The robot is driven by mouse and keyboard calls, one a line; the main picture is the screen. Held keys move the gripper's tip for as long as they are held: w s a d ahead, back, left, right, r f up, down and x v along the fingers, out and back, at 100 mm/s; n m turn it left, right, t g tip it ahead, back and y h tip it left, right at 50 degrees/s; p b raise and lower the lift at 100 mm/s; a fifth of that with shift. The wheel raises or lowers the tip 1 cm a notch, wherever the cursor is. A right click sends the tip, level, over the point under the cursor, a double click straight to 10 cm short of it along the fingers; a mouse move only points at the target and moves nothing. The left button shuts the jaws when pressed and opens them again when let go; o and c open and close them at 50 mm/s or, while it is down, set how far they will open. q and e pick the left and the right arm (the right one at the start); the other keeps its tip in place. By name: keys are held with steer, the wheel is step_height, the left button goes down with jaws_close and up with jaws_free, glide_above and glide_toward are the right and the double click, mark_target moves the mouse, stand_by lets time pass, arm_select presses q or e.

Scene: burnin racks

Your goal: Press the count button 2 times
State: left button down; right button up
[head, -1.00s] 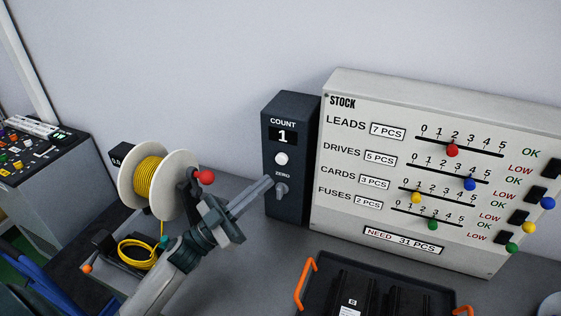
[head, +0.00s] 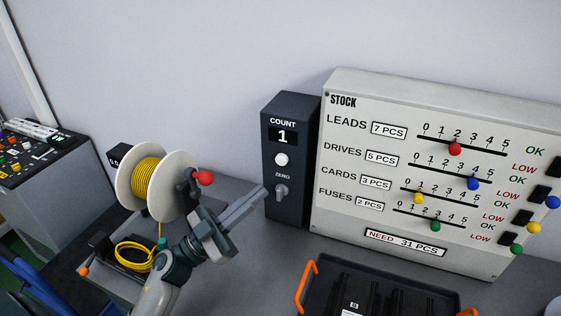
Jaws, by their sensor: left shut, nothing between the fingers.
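The count box (head: 288,210) is a dark upright unit at the back of the bench in the head view. Its display (head: 282,137) reads 1. The round white count button (head: 282,159) sits below the display, and a grey zero knob (head: 282,192) is lower down. My left gripper (head: 264,192) is shut and empty, pointing up and right. Its tips appear just left of the box, below the button's level and apart from the button. My right gripper is not in view.
A stock board (head: 400,240) with coloured sliders stands right of the box. A black tray (head: 440,291) with orange handles lies in front. A yellow wire spool (head: 147,183) with a red-knobbed lever (head: 204,177) stands close left of my gripper.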

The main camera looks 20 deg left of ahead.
arm_select(q)
steer(key=shift+w, duration=1.15)
steer(key=b, duration=0.1)
glide_toward(282, 160)
steer(key=shift+w+d+r, duration=0.65)
steer(key=shift+d+r, duration=0.2)
steer(key=shift+d, duration=0.1)
steer(key=shift+w+d+r, duration=0.65)
steer(key=shift+d+r, duration=0.15)
steer(key=shift+d, duration=0.15)
steer(key=shift+w, duration=0.1)
steer(key=shift+w, duration=0.3)
